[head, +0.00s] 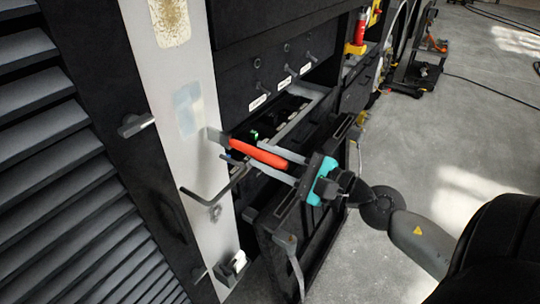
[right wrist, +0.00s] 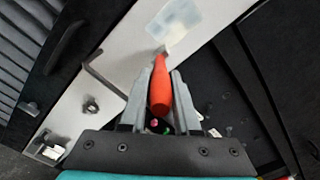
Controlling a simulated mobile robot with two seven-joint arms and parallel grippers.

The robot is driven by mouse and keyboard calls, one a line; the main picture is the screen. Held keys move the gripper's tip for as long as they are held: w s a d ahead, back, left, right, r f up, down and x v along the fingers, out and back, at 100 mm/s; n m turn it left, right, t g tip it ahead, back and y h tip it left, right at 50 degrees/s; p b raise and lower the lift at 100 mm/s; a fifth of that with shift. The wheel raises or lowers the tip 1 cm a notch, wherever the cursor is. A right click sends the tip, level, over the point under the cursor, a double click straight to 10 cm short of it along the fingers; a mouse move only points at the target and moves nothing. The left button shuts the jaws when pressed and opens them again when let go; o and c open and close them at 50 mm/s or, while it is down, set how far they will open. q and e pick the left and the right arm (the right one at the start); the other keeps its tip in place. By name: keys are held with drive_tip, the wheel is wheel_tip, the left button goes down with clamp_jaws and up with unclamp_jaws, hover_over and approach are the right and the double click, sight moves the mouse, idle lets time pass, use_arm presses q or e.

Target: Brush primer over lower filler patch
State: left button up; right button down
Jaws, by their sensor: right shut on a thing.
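My right gripper (head: 246,152) is shut on a brush with a red handle (head: 262,153), which also shows in the right wrist view (right wrist: 160,90). The brush's grey tip points at the pale upright panel (head: 145,45). A pale bluish-white lower filler patch (head: 187,108) is on that panel, just above the tip; the right wrist view shows it too (right wrist: 176,20). The tip looks at or very near the panel, by the patch's lower edge; I cannot tell whether it touches. A yellowish, speckled upper patch (head: 170,20) is higher up. My left gripper is not in view.
A bent grey rod (head: 215,190) sticks out from the panel below the brush. A black slatted grille (head: 45,130) stands left. An open dark compartment (head: 285,125) with labelled knobs above it lies right of the panel. Grey floor (head: 475,110) is open further right, with cables.

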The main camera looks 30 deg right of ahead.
sight(259, 149)
drive_tip(key=shift+p+x, duration=0.7)
drive_tip(key=shift+x, duration=0.4)
idle(0.3)
wheel_tip(259, 149, up, 4)
drive_tip(key=p, duration=0.3)
drive_tip(key=shift+s+p, duration=0.1)
drive_tip(key=shift+p, duration=0.2)
wheel_tip(259, 149, up, 4)
drive_tip(key=p, duration=0.3)
drive_tip(key=shift+f+p, duration=0.15)
drive_tip(key=shift+p, duration=0.15)
wheel_tip(259, 149, down, 8)
drive_tip(key=b, duration=0.8)
